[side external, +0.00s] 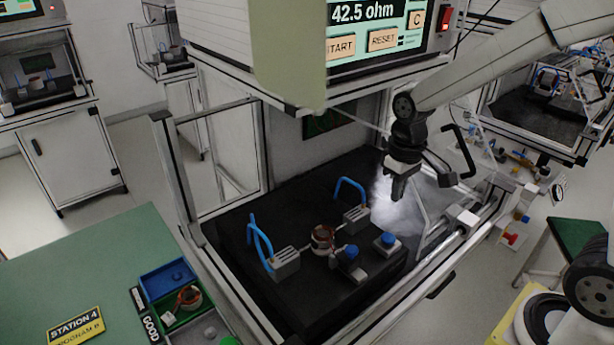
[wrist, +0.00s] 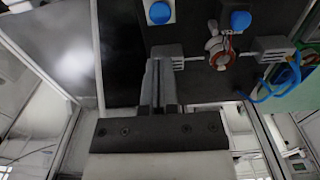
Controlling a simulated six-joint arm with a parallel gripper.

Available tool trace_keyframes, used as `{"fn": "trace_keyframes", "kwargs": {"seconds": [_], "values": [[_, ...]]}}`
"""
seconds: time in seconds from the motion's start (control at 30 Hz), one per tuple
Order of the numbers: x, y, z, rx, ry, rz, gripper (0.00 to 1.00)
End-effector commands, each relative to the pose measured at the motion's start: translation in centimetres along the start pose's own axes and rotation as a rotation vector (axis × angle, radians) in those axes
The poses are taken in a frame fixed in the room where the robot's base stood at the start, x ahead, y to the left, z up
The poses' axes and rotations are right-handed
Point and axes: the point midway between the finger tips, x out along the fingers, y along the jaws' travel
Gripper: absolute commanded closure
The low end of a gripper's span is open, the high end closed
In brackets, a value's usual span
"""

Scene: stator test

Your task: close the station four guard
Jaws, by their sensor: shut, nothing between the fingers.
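The station four guard looks like a clear, framed panel (side external: 428,205) at the right side of the test station, standing open. A black bar handle (side external: 459,152) is beside my wrist, apparently on the guard. My gripper (side external: 394,198) points down just left of the panel, above the right part of the black base. In the wrist view its fingers (wrist: 158,82) are together and empty. I cannot tell whether it touches the guard. Inside, a copper-wound stator (side external: 322,238) sits between two grey clamp blocks (side external: 286,262), also visible in the wrist view (wrist: 222,58).
Two blue buttons (side external: 387,240) stand on the black base (side external: 262,300), with blue hoses near the clamps. The tester (side external: 375,25) reads 42.5 ohm above. A green table (side external: 75,262) with blue and green bins is at left. The station's front opening looks clear.

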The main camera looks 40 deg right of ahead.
Motion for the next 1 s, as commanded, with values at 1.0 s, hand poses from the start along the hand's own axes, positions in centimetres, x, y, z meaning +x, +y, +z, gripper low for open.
{"fn": "trace_keyframes", "kwargs": {"seconds": [1.0], "values": [[-20.8, 5.1, -2.0, 0.338, 0.045, 0.060, 1.00]]}}
